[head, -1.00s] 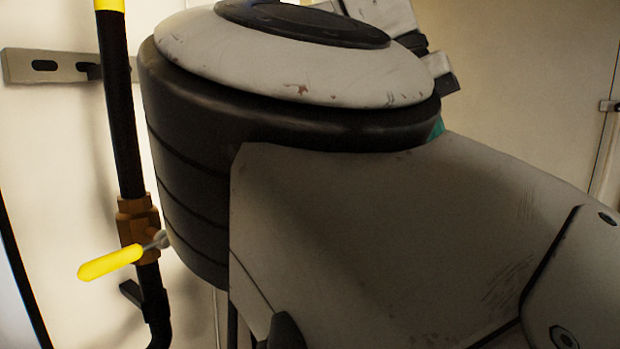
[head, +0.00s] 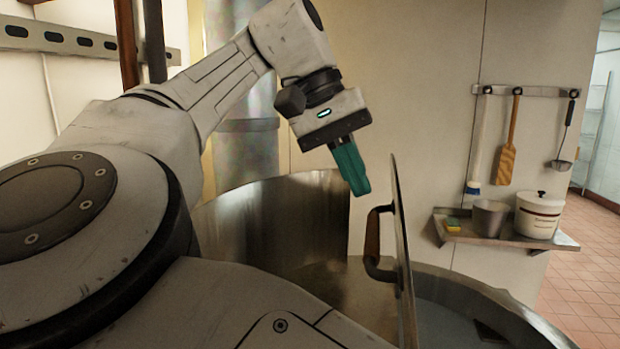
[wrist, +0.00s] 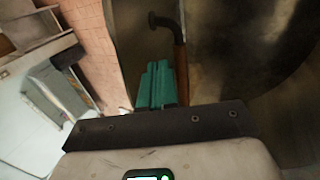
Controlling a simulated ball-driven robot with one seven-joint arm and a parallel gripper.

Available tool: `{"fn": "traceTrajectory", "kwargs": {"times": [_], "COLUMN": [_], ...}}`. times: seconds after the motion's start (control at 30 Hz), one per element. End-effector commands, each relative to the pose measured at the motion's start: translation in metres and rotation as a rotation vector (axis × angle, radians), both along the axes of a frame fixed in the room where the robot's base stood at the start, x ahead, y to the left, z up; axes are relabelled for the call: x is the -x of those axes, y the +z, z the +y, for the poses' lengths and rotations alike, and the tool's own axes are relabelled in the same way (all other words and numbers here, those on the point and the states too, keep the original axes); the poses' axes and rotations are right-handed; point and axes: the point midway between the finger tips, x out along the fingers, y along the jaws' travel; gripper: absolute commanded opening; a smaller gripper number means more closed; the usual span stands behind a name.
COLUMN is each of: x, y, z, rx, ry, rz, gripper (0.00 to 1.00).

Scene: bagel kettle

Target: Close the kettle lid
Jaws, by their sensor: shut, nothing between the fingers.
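The kettle lid (head: 402,230) stands raised, almost edge-on, in the head view. Its handle (head: 372,243), a brown grip on dark brackets, is on its left face. The kettle's round steel rim (head: 490,298) curves out to the right of the lid, with its opening partly in view. My gripper (head: 360,188), with green fingers, is shut and empty. It points down, above and a little left of the handle, on the handle side of the lid. In the wrist view my fingers (wrist: 158,68) are near the handle (wrist: 180,62); I cannot tell whether they touch it.
A curved steel surface (head: 290,225) stands left of the lid, behind my arm. A wall shelf (head: 505,230) at right holds a white pot (head: 540,214) and a metal cup (head: 490,217). Utensils hang from a rail (head: 520,91) above. Tiled floor (head: 590,280) is open at far right.

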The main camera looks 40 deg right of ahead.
Motion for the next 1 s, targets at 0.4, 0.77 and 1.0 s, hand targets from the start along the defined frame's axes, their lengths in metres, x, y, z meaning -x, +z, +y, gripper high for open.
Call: {"fn": "traceTrajectory", "kwargs": {"times": [0.4,0.77,1.0], "x": [0.021,0.025,0.06], "y": [0.006,0.007,0.012], "z": [-0.016,-0.018,-0.036], "rx": [0.001,0.0,0.003], "ry": [0.0,-0.001,-0.009], "rz": [-0.001,0.0,-0.001], "gripper": [0.0,0.0,0.0]}}
